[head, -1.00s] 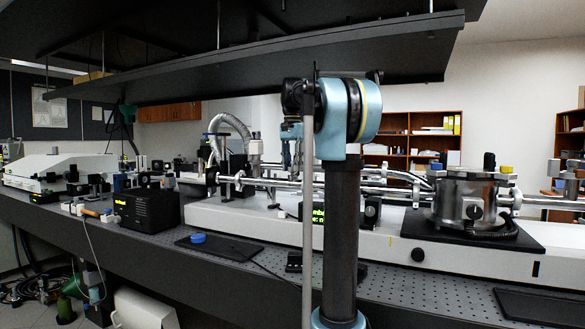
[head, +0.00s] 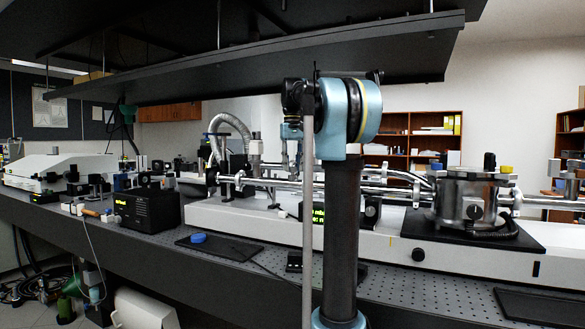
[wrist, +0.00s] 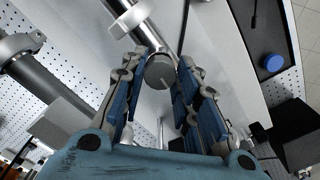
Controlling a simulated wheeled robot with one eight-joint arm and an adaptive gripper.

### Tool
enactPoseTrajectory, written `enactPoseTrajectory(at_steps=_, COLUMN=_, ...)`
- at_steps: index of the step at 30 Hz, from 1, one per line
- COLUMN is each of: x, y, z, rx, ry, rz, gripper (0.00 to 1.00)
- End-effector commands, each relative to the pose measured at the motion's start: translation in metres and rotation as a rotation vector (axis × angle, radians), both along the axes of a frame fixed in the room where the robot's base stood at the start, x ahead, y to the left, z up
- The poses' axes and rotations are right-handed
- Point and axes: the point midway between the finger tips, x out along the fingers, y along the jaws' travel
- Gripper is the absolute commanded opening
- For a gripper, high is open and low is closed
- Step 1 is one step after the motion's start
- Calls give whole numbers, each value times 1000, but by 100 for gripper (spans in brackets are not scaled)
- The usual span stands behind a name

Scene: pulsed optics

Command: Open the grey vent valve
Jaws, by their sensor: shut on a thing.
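In the wrist view the grey valve's round knob (wrist: 160,71), with a pale mark on its face, sits at the end of a metal pipe fitting. My gripper (wrist: 163,66) has its blue-padded fingers on either side of this knob and is shut on it. How far the knob is turned cannot be told. In the head view my gripper is mostly hidden; a bluish part of my wrist (head: 291,131) shows left of my arm, above the metal pipes. The knob cannot be made out there.
Metal pipes (head: 270,184) run along the white rail to a steel chamber (head: 465,197). A dark tray (head: 230,248) with a blue cap (head: 198,238) lies in front; the cap also shows in the wrist view (wrist: 273,62). A black shelf (head: 270,72) hangs overhead.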

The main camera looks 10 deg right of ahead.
Motion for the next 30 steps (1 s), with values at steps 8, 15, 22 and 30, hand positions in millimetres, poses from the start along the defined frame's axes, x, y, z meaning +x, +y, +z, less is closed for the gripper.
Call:
enactPoseTrajectory(at_steps=8, x=-2, y=0, z=0, rx=1, ry=4, rz=74, gripper=5)
enactPoseTrajectory(at_steps=15, x=-1, y=0, z=0, rx=1, ry=4, rz=86, gripper=5)
enactPoseTrajectory(at_steps=22, x=-1, y=0, z=0, rx=0, ry=3, rz=85, gripper=5)
enactPoseTrajectory(at_steps=30, x=-1, y=0, z=0, rx=0, ry=2, rz=85, gripper=49)
